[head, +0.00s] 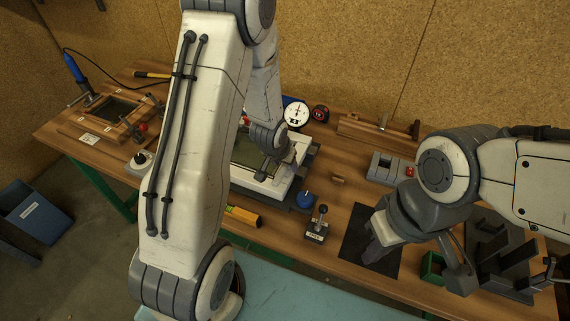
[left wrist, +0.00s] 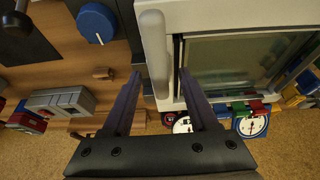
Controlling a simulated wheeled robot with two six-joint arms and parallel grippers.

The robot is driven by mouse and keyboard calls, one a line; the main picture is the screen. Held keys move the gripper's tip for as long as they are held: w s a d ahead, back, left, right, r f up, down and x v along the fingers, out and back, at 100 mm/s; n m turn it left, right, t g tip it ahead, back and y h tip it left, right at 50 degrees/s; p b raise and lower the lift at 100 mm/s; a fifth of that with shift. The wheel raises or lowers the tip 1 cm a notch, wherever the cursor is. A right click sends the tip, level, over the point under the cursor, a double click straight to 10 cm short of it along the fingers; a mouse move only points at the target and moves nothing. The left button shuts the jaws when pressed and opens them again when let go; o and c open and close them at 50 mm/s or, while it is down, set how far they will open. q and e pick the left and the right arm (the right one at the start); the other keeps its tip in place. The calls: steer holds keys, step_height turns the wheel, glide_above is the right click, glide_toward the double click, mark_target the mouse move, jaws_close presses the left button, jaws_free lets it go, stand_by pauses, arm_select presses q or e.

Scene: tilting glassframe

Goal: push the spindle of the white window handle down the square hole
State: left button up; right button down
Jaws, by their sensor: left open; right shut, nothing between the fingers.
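The white window handle (left wrist: 154,52) shows in the left wrist view as a long pale bar along the edge of the white window frame (left wrist: 230,14). My left gripper (left wrist: 160,82) is open, with one dark finger on each side of the handle's line; I cannot tell whether either touches it. The spindle and the square hole are hidden. In the head view my left gripper (head: 264,174) is over the right part of the white frame (head: 270,189), and the handle cannot be made out. My right gripper (head: 371,258) is shut and empty above a black mat (head: 357,243).
A blue knob (head: 305,199) and a black lever on a block (head: 317,230) stand right of the frame. A yellow level (head: 243,215) lies in front. A grey switch box (head: 385,168) and a white dial (head: 296,114) stand farther back. A green box (head: 433,267) is beside the mat.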

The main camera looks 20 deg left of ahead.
arm_select(q)
steer(key=p+v, duration=0.3)
steer(key=v, duration=0.7)
steer(key=shift+r, duration=0.1)
steer(key=shift+d, duration=0.2)
steer(key=s+d+r+m+g+b, duration=0.2)
steer(key=s+d, duration=0.5)
steer(key=s, duration=0.4)
steer(key=s+d+r+m+g+b, duration=0.2)
steer(key=s+d+m+b, duration=0.2)
steer(key=s, duration=0.7)
steer(key=d+b, duration=0.2)
steer(key=d, duration=0.2)
steer(key=shift+d+r+m+g+h, duration=0.25)
steer(key=shift+d+m+g+h, duration=0.05)
steer(key=shift+d+m+h, duration=0.1)
